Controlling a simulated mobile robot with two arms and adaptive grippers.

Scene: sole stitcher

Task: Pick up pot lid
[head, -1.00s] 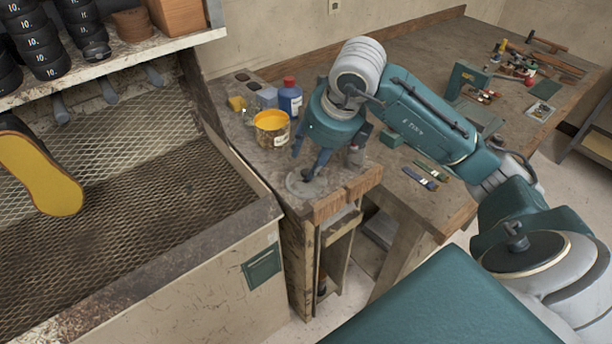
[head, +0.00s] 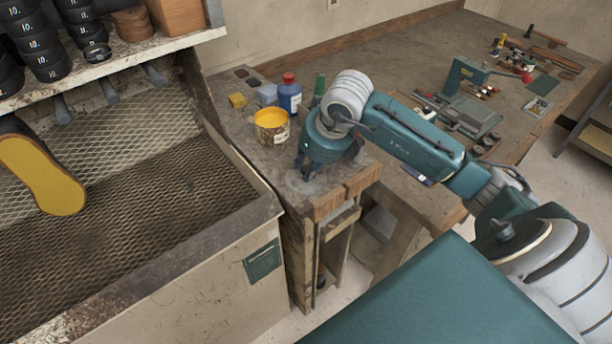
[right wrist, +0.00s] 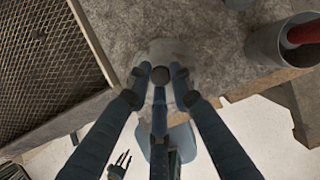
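The pot lid is a pale grey disc on the front corner of the small worn bench; a sliver of it shows in the head view (head: 296,184). In the right wrist view the lid (right wrist: 168,47) lies just beyond the fingertips, partly hidden by them. A dark round piece, perhaps its knob (right wrist: 180,72), shows at the right fingertip. My right gripper (head: 308,172) points down over the lid. Its blue fingers (right wrist: 161,72) are spread apart around the lid's middle; contact cannot be told.
A pot of yellow stuff (head: 271,128) and a blue bottle with a red cap (head: 290,97) stand close behind my right gripper. A grey cup (right wrist: 283,42) stands to the right in the wrist view. A mesh-lined bin (head: 150,185) is at the left.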

